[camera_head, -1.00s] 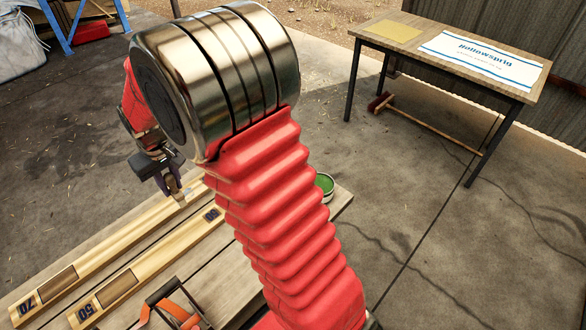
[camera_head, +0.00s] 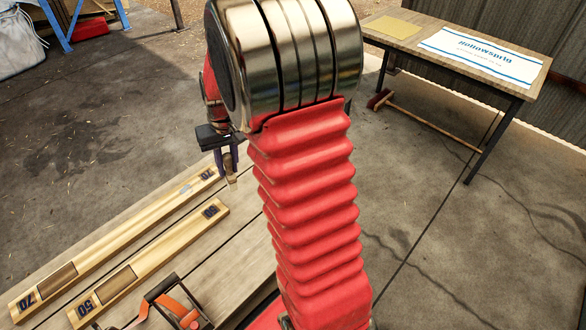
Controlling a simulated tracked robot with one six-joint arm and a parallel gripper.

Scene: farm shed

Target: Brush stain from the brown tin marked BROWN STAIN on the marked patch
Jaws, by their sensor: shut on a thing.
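My gripper (camera_head: 228,158) is shut on a small brush (camera_head: 231,179) whose pale lower end points down, just right of the far board's end. Two pale wooden boards lie on the bench. The far board (camera_head: 125,228) has a dark brown patch near its 70 end and a small greyish spot near its right end. The near board (camera_head: 160,254) has a dark brown patch near its 50 end. I cannot tell which patch is the marked one. No tin marked BROWN STAIN shows; my arm covers the bench's right part.
The plank bench (camera_head: 225,265) has bare room right of the boards. An orange and black item (camera_head: 175,308) lies at its front. A table (camera_head: 400,33) with a printed sheet (camera_head: 482,55) stands at the back right; a broom (camera_head: 425,124) lies beneath it.

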